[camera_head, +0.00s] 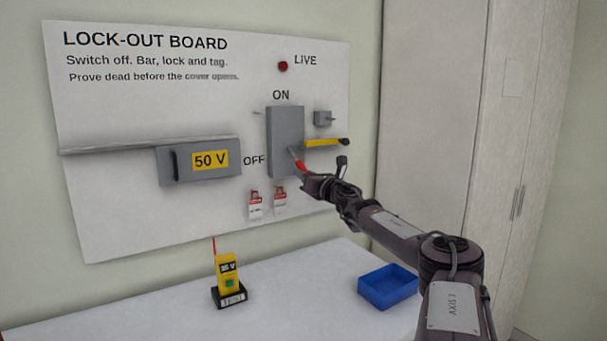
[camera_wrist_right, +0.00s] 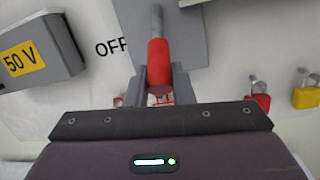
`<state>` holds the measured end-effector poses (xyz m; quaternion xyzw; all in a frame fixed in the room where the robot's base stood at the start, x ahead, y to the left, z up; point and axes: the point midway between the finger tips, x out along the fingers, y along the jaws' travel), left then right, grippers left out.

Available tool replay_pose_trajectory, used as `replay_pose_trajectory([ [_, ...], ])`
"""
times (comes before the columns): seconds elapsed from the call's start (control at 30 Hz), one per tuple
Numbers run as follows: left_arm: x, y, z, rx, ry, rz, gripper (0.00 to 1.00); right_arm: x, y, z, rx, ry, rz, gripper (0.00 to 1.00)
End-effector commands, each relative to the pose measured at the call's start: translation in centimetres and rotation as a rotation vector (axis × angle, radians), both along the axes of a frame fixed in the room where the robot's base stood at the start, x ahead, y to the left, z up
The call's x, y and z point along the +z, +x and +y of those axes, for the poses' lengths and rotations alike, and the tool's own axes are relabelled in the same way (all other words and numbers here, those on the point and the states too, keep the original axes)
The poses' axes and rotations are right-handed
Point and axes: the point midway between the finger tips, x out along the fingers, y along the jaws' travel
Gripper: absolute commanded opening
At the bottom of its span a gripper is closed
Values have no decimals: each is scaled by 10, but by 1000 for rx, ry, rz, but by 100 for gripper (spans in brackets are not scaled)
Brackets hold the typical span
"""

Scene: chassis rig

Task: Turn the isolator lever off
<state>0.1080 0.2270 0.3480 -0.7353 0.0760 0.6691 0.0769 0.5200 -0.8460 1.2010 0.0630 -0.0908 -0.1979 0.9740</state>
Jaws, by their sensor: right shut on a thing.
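The isolator is a grey box (camera_head: 286,125) on the lock-out board, with ON printed above it and OFF to its left. Its lever has a metal shaft and a red grip (camera_head: 300,165), pointing out from the box. The red grip also shows upright in the right wrist view (camera_wrist_right: 159,62). My right gripper (camera_head: 306,177) is shut on the red grip, with one finger on each side of it. My left gripper is in neither view.
A grey 50 V box (camera_head: 175,172) is left of the isolator. A yellow bar (camera_head: 322,142) sits to its right. Red-and-white tags (camera_head: 255,207) hang below. A yellow tester (camera_head: 228,268) and a blue tray (camera_head: 388,290) stand on the white bench (camera_head: 300,290). A red lamp (camera_head: 283,66) is above.

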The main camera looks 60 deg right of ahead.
Motion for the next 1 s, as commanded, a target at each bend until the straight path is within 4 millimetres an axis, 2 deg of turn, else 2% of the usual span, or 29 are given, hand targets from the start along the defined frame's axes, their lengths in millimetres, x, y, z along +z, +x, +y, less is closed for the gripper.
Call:
replay_pose_trajectory([
  [0.3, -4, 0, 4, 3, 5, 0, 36, -2, 1, -5, -3, -31, -66, 0],
  [0.9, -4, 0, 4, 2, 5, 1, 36, -1, 1, -6, -5, -44, -81, 0],
  [0.93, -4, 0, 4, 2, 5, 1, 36, -1, 1, -6, -5, -44, -81, 25],
  [1.0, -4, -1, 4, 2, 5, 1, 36, -2, 1, -6, -4, -44, -79, 35],
])
